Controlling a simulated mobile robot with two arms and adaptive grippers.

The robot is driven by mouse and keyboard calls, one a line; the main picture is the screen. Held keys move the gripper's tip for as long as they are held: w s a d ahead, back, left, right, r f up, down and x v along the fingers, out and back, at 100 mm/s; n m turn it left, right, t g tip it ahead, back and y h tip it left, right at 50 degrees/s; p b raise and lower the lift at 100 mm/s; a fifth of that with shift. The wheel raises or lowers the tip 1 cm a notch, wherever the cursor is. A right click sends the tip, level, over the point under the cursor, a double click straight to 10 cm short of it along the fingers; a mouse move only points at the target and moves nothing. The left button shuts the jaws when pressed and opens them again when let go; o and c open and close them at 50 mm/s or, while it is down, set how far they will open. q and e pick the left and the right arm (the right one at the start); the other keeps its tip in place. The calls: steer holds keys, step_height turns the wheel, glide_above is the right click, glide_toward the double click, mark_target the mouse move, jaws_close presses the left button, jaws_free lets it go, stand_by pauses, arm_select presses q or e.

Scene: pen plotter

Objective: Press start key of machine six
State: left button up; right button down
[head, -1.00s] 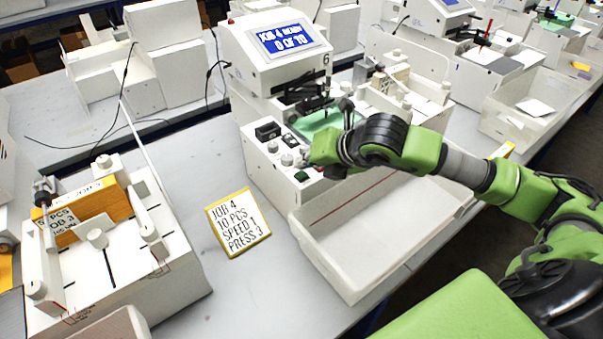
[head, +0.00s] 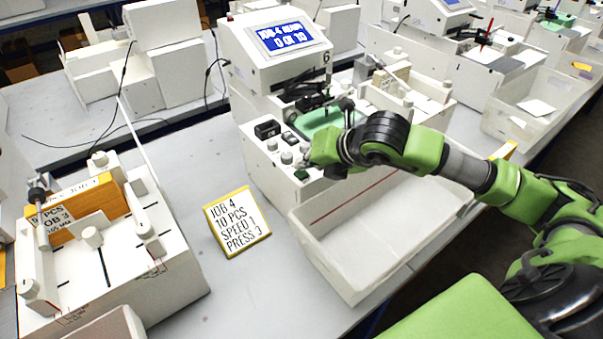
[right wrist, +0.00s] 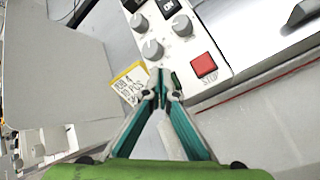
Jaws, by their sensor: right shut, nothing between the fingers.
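Machine six (head: 262,80) is a white plotter with a "6" beside its blue screen (head: 283,39), which appears to read "JOB 4 READY 0 OF 10". Its front panel carries grey knobs, black switches and a green key (head: 301,174) at the near corner. In the right wrist view a red key (right wrist: 204,65) labelled STOP sits right of my fingertips. The green key (right wrist: 176,80) is mostly hidden behind them. My right gripper (right wrist: 163,78) is shut and empty, its tips at or just above the panel edge by the green key; contact cannot be told. My left gripper is not in view.
A yellow-edged card (head: 238,221) reading "JOB 4, 10 PCS, SPEED 1, PRESS 3" lies on the table left of the machine. An open white tray (head: 350,280) stands in front of the machine. Another machine (head: 110,270) stands at left.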

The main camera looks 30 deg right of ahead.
mark_target(304, 173)
steer(key=shift+f+b, duration=0.5)
steer(key=shift+b, duration=0.25)
stand_by(0.8)
steer(key=shift+r, duration=0.9)
steer(key=shift+r+p, duration=1.35)
steer(key=shift+r, duration=1.15)
